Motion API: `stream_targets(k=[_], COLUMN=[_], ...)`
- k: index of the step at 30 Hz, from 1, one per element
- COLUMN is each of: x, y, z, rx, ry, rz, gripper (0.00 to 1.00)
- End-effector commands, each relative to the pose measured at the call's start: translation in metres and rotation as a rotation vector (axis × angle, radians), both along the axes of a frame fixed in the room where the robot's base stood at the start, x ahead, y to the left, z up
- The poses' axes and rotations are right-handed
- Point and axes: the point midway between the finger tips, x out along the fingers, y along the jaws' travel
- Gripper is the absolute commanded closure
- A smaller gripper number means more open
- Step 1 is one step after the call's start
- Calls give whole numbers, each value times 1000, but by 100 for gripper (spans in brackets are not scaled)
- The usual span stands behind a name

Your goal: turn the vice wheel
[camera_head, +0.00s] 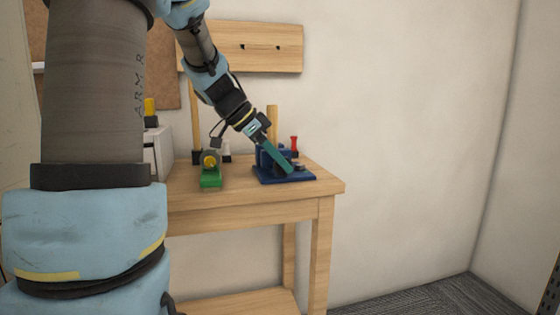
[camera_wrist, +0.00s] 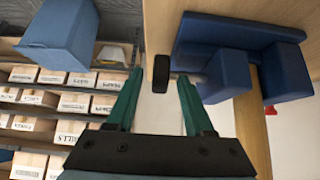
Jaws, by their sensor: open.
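The blue vice (camera_head: 268,177) stands on the wooden table near its right end, and it also shows at the upper right of the wrist view (camera_wrist: 230,70). Its small black wheel (camera_wrist: 161,74) shows on a short shaft at the vice's left side in the wrist view. My gripper (camera_wrist: 158,80) has two green fingers, open and apart. The wheel appears between or just beyond the fingertips; I cannot tell whether they touch it. In the head view my gripper (camera_head: 290,172) reaches down in front of the vice and hides part of it, and I cannot make out the wheel there.
A green tool with a yellow part (camera_head: 210,175) stands left of the vice on the table (camera_head: 235,200). A red-topped thing (camera_head: 294,145) is behind the vice. The wrist view shows a blue bin (camera_wrist: 60,35) and shelves of boxes (camera_wrist: 75,102). The wall is at the back.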

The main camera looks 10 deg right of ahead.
Motion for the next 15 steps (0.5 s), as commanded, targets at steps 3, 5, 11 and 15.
stream_targets(k=[3, 5, 11, 15], x=[0, 0, -2, -5], y=[1, 4, 25, 43], z=[2, 5, 30, 52], rx=[0, 0, 0, 0], ry=[-1, -2, -5, -3], rz=[1, 1, 3, 3], gripper=[48, 48, 48, 48])
